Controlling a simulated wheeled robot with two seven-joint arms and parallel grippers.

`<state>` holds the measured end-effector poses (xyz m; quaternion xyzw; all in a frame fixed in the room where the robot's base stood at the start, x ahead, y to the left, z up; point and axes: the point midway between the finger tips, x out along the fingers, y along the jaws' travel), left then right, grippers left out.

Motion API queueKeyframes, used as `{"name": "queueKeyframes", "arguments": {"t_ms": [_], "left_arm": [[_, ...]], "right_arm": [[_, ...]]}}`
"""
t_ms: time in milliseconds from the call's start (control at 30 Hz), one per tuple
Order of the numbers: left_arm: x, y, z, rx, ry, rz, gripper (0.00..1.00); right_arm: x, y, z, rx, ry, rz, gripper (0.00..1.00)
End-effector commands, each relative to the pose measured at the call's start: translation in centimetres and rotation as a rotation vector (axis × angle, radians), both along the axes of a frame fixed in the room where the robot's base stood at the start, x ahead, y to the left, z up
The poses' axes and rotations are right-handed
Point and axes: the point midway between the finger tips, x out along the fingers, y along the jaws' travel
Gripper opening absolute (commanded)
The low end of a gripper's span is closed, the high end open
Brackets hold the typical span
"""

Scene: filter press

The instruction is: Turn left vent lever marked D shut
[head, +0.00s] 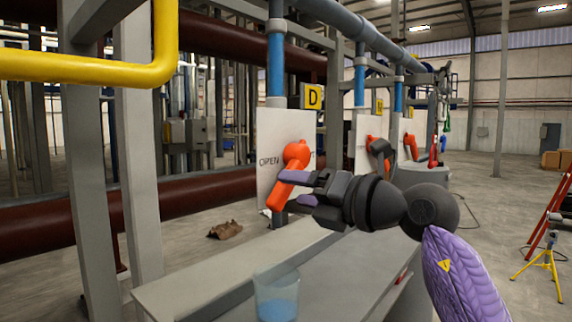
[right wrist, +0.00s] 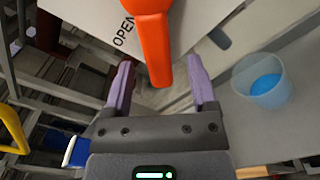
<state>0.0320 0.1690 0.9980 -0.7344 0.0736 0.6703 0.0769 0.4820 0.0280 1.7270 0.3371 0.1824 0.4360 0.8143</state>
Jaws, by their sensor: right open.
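The orange vent lever (head: 286,183) sits on a white plate (head: 270,137) under the yellow sign D (head: 313,96). Its handle hangs down and slightly left from its hub. The word OPEN shows on the plate to its left. My right gripper (head: 292,188) is open at the lever, with its purple fingers near the handle. In the right wrist view the lever (right wrist: 158,50) comes down between the two spread fingers (right wrist: 160,88), with gaps on both sides. My left gripper is not in view.
A clear cup (head: 276,295) with blue liquid stands on the grey bench (head: 210,275) below. More orange levers (head: 379,150) on white plates stand farther right. A yellow pipe (head: 90,65) and grey posts are at the left.

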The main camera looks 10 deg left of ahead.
Motion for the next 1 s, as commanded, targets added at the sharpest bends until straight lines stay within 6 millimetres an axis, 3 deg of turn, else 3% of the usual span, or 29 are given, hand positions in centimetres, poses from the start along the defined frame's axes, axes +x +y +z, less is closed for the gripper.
{"name": "queueKeyframes", "arguments": {"t_ms": [33,133,467,800,1000], "left_arm": [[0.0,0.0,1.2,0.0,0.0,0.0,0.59],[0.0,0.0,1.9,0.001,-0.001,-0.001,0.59],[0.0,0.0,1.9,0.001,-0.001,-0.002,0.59],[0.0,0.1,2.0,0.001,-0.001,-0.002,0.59],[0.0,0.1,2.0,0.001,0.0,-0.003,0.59]], "right_arm": [[0.4,0.9,0.6,0.001,0.004,0.003,0.74],[1.3,2.0,0.4,0.003,0.003,0.002,0.74],[1.7,2.6,-0.1,0.002,0.0,0.0,0.74],[1.7,2.6,-0.1,0.002,0.0,0.001,0.02],[1.7,2.5,-0.1,0.002,0.0,0.001,0.0]]}}
